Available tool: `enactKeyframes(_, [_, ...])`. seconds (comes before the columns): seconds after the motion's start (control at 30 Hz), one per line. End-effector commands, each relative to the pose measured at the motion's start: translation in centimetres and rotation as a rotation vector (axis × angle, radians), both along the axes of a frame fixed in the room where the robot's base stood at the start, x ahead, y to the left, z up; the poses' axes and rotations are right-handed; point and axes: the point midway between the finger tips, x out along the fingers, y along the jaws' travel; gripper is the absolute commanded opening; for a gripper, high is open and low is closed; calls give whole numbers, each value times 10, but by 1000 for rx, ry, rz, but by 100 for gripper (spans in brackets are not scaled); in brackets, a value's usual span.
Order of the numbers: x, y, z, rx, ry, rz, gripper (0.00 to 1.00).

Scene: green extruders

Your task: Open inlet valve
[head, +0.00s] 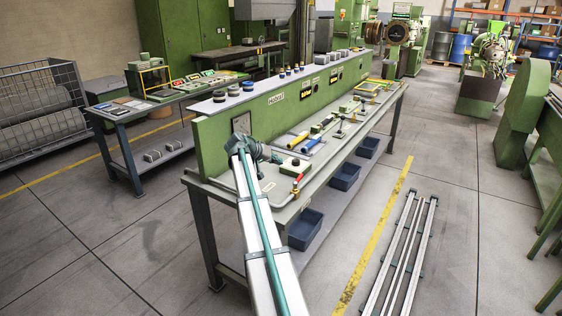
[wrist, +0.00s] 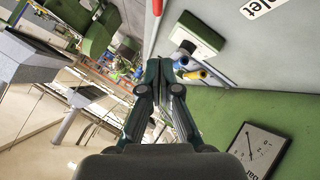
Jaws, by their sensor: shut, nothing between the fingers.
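A small valve with a red handle (head: 297,184) stands on the near end of the bench in the head view. In the wrist view a red bar (wrist: 157,7), which looks like the valve's handle, shows at the top edge; the valve body is out of that view. My gripper (wrist: 161,63) is shut and empty, apart from the red bar. In the head view my gripper (head: 243,146) is at the near end of the green panel, left of the valve; its fingers are hard to make out.
A pressure gauge (wrist: 258,150) sits on the green panel (wrist: 225,110) close to my gripper. Blue bins (head: 305,230) sit below. Floor right of the bench holds metal rails (head: 402,255).

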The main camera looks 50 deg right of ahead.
Motion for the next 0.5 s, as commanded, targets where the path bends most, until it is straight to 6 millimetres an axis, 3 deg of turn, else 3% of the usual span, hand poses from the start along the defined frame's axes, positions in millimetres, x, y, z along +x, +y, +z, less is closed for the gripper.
enactKeyframes(0.4, [-7,-65,-45,2,1,-1,0])
enactKeyframes(0.5, [-17,-64,-58,2,1,1,0])
